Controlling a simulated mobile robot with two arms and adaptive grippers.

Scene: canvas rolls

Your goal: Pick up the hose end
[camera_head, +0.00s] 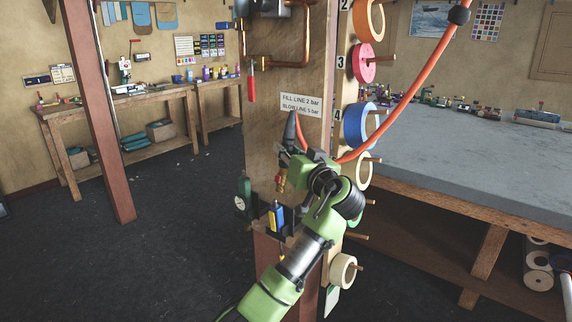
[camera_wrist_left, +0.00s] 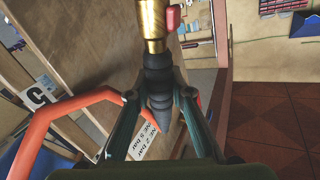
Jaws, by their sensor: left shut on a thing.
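The hose end shows a brass fitting (camera_head: 281,182) pointing down, below a black tapered sleeve (camera_head: 290,130), in front of the wooden post. In the left wrist view, the brass fitting (camera_wrist_left: 153,25) has a red lever, with the black ribbed sleeve (camera_wrist_left: 158,75) below it. My left gripper (camera_head: 297,158) is shut on the black sleeve; its two fingers (camera_wrist_left: 160,97) press it from both sides. The orange hose (camera_head: 408,96) runs from the top right down to the gripper. Part of the sleeve is hidden by the fingers. My right gripper is not in view.
A wooden post (camera_head: 262,75) with a pressure sign (camera_head: 300,104) stands right behind the gripper. Pegs hold tape rolls, including a blue one (camera_head: 356,125). A gauge and a blue tool (camera_head: 277,217) are lower on the post. A grey-topped table (camera_head: 470,160) is at right.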

